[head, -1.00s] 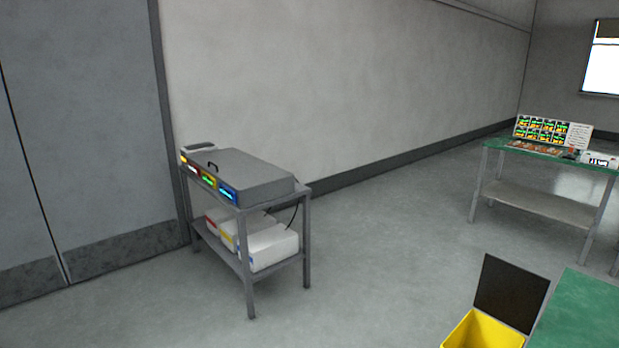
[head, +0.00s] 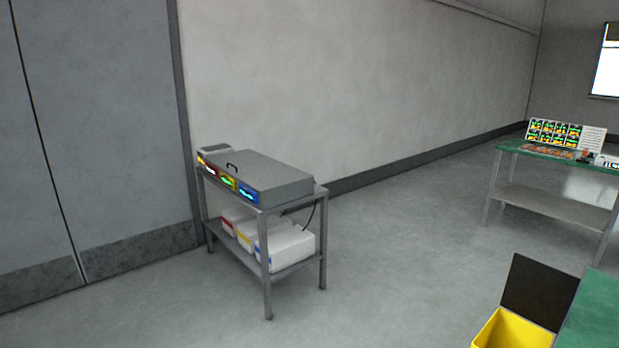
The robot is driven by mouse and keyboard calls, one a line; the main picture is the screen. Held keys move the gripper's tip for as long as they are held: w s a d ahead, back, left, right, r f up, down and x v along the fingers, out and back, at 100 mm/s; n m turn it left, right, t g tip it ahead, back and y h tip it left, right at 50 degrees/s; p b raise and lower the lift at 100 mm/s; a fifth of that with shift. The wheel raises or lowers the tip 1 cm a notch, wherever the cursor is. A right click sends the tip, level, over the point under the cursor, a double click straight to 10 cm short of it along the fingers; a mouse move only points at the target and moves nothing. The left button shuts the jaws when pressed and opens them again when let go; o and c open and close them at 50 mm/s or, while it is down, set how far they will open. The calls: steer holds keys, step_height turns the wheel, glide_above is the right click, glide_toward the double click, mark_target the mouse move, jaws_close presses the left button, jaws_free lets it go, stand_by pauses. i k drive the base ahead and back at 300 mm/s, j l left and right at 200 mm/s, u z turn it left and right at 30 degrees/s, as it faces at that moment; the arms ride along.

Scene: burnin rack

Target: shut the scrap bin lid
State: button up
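The scrap bin (head: 512,330) is a yellow open-topped box at the bottom right of the head view, cut off by the lower edge. Its dark lid (head: 540,290) stands up, raised, at the far side of the bin. The lid is open and the yellow inside shows. My gripper is not in view.
A green-topped bench (head: 597,318) stands right beside the bin. A grey cart (head: 268,290) with a lidded unit (head: 262,178) and white boxes (head: 285,248) is at left centre. Another green table (head: 510,148) with a display board (head: 565,135) is at far right. Floor between is clear.

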mark_target(543, 295)
steer(key=j+u, duration=0.1)
steer(key=j, duration=0.45)
steer(key=l+u, duration=0.2)
steer(key=z, duration=1.5)
steer(key=i+j, duration=0.05)
